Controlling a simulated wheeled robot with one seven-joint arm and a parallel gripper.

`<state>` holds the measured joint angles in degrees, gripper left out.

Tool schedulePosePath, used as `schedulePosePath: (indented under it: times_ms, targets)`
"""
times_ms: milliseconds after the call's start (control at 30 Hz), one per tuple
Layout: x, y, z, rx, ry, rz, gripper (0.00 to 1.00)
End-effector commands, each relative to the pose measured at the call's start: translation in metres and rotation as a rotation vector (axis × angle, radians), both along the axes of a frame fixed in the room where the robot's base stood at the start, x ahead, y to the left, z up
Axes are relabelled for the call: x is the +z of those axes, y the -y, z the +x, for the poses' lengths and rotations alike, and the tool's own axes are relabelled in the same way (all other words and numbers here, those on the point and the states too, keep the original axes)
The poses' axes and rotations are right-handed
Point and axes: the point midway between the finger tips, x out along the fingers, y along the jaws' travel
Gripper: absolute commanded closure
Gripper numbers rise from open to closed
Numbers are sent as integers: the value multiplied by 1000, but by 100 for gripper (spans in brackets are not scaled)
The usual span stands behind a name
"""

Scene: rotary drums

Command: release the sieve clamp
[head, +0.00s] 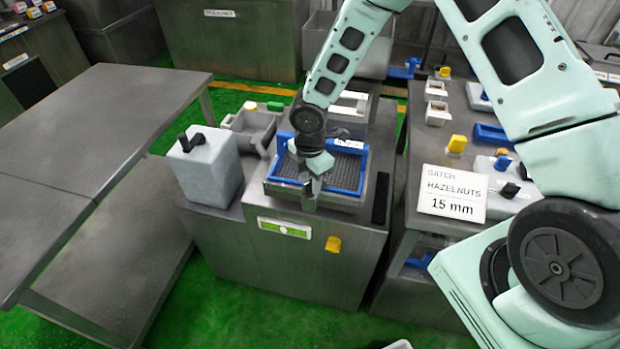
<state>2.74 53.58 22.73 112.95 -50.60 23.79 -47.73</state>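The sieve (350,170) has a blue frame around a dark mesh and sits in a grey metal seat on top of a steel machine (270,265). My gripper (311,192) points down at the front edge of the sieve, left of its middle. The gripper and wrist cover part of the frame and mesh. A small grey metal piece shows at the fingertips; I cannot tell whether it is the clamp or part of my gripper, nor whether the fingers are open or shut. No other clamp is clearly visible. A yellow knob (333,244) is on the machine's front.
A hazelnuts batch sign (452,193) stands on the right bench, among yellow- and black-handled items. The left steel table (100,125) is bare.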

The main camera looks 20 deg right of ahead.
Motion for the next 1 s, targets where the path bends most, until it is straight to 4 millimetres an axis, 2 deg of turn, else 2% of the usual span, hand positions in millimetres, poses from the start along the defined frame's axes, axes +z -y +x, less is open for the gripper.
schedulePosePath:
  times_ms: [67, 200, 667, 1000]
  targets:
    - [0, 0, 0, 0, 0, 0, 65]
    - [0, 0, 0, 0, 0, 0, 100]
    - [0, 0, 1, -64, 2, 1, 100]
    - [-1, -1, 1, -317, 2, 1, 100]
